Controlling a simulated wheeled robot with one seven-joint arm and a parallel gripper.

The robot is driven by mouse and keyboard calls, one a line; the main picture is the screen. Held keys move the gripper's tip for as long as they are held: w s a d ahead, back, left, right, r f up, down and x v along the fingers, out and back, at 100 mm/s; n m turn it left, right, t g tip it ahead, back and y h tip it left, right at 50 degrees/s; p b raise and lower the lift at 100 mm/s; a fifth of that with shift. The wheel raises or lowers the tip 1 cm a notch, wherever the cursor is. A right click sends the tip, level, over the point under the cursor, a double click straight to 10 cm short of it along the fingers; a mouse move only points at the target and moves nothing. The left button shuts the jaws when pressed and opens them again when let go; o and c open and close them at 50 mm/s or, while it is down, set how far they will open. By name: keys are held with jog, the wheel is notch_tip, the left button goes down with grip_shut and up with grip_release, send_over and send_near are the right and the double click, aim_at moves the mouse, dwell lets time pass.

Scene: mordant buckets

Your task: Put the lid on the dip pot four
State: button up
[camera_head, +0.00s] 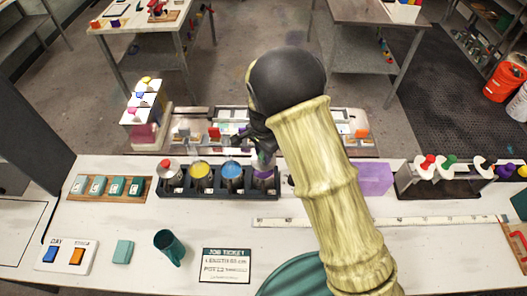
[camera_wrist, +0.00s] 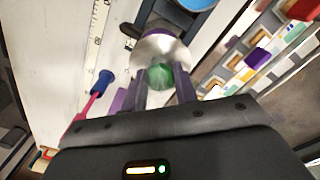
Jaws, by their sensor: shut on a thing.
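The pots stand in a row in a dark rack (camera_head: 218,194). From the left they are one with a red knob on top (camera_head: 166,164), a yellow one (camera_head: 200,172), a blue one (camera_head: 232,171) and a purple one (camera_head: 263,178), the fourth. My gripper (camera_wrist: 161,88) is shut on the green knob of a silver lid (camera_wrist: 152,48). The lid is over or very near the purple pot, whose purple rim (camera_wrist: 160,32) shows just beyond it. I cannot tell whether lid and pot touch. The blue pot (camera_wrist: 197,3) shows at the top of the wrist view.
A rack with coloured knobs (camera_head: 450,190) stands at the right. A long ruler (camera_head: 430,220), a teal mug (camera_head: 169,246) and a job ticket (camera_head: 226,266) lie in front. Cluttered trays run behind the pots.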

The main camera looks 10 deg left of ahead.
aim_at(263, 163)
jog(key=shift+f+b, duration=1)
jog(key=shift+f, duration=0.7)
jog(key=shift+s+f, duration=0.1)
jog(key=shift+f, duration=0.25)
jog(key=shift+f, duration=0.4)
dwell(0.4)
jog(key=o, duration=1)
jog(key=shift+o, duration=0.2)
